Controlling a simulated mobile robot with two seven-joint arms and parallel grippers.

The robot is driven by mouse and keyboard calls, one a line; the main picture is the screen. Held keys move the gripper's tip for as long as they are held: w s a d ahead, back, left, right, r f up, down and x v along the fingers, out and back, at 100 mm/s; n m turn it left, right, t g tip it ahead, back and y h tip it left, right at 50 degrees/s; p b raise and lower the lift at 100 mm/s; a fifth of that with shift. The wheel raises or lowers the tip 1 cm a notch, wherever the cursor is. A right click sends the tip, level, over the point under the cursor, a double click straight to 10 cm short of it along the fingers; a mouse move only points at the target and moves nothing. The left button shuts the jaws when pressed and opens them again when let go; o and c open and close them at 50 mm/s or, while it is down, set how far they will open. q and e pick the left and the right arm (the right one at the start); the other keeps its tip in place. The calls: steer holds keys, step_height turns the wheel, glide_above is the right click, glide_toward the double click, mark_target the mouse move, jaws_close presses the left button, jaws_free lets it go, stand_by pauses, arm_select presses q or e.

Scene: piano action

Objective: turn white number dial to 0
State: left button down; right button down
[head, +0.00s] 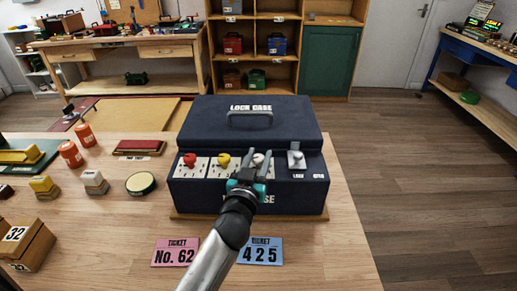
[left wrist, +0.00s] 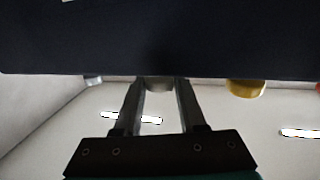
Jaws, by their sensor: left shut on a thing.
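The dark blue lock case (head: 222,121) stands on the wooden bench. On its front ledge are a red dial (head: 190,159), a yellow dial (head: 223,160) and a white dial (head: 258,158), each on a white plate. My left gripper (head: 257,164) reaches in from the front and is shut on the white dial. In the left wrist view the two fingers stand on either side of the white dial (left wrist: 159,84), with the yellow dial (left wrist: 245,88) apart to the right. The fingers partly hide the white dial and its plate, so its setting cannot be read. My right gripper is not in view.
A silver lever (head: 296,158) sits right of the white dial. A pink ticket (head: 175,252) and a blue ticket (head: 260,251) lie in front of the case. Stamps, orange canisters and a round tin (head: 140,184) stand to the left. The bench right of the case is clear.

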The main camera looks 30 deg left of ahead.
arm_select(q)
steer(key=m+h+p, duration=0.1)
steer(key=m+h, duration=0.1)
steer(key=m+h+p, duration=0.1)
steer(key=h+p, duration=0.1)
steer(key=h, duration=0.1)
steer(key=shift+a+r+m+h, duration=0.2)
steer(key=shift+m+h, duration=0.1)
steer(key=shift+m, duration=0.1)
steer(key=shift+m+h+p, duration=0.55)
steer(key=shift+m+h, duration=0.05)
steer(key=shift+h, duration=0.5)
steer(key=shift+d+f+m+h, duration=0.1)
steer(key=shift+m+h, duration=0.5)
steer(key=shift+h, duration=0.3)
steer(key=shift+g+h, duration=0.3)
steer(key=shift+c, duration=2.4)
jaws_free()
steer(key=shift+d+f, duration=0.1)
steer(key=shift+p, duration=0.3)
